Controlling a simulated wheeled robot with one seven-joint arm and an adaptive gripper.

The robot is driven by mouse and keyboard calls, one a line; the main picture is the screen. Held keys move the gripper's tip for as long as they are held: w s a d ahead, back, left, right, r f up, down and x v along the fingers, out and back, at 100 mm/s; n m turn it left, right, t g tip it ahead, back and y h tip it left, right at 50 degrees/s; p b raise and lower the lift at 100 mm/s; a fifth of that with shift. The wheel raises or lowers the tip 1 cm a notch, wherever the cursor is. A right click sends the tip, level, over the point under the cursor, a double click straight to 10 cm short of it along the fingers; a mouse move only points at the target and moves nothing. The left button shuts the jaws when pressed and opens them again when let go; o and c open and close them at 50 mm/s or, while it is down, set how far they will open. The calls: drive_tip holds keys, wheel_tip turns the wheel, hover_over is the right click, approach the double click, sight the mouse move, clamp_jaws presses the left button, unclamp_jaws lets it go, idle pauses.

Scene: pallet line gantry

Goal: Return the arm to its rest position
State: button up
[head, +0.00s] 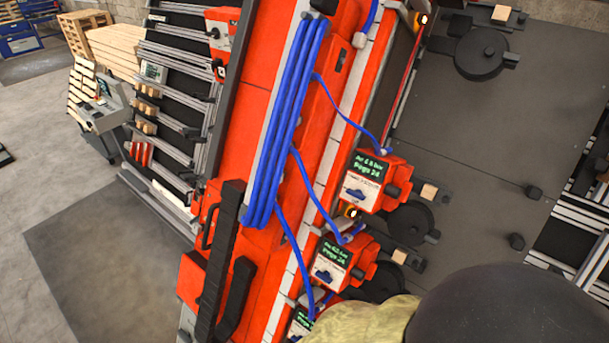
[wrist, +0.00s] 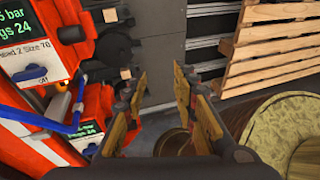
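My gripper (wrist: 160,90) shows in the wrist view with its two fingers spread apart. The space between the fingertips is empty, with grey floor plate behind it. Red nailer units with small displays stand to the left of the gripper, and the left finger appears near them in the picture; I cannot tell the distance. In the head view the gripper itself is not visible; a dark rounded part of mine with a yellowish piece fills the lower right corner.
A red gantry beam (head: 255,85) with blue hoses (head: 282,120) crosses the head view. Red units with displays (head: 368,180) hang along its right side. Wooden pallets (head: 110,50) stand at the upper left. A slatted pallet (wrist: 268,45) is at the upper right of the wrist view. Bare floor lies lower left.

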drive_tip(key=s+a+f+m+g+y+b, duration=0.2)
drive_tip(key=f+m+y+b, duration=0.15)
drive_tip(key=m+b, duration=0.65)
drive_tip(key=s+a+f+m+g+y+b, duration=0.1)
drive_tip(key=a+f+m+g+y+b, duration=0.15)
drive_tip(key=m+y+b, duration=0.6)
drive_tip(key=w+d+f+m+t+h+b, duration=0.1)
drive_tip(key=d+m+t+h+b, duration=0.2)
drive_tip(key=d+m+b, duration=0.4)
drive_tip(key=d+t+b, duration=0.1)
drive_tip(key=b, duration=0.2)
drive_tip(key=shift+w+f+m+h, duration=0.2)
drive_tip(key=shift+w+m+h, duration=0.1)
drive_tip(key=shift+w+m, duration=0.05)
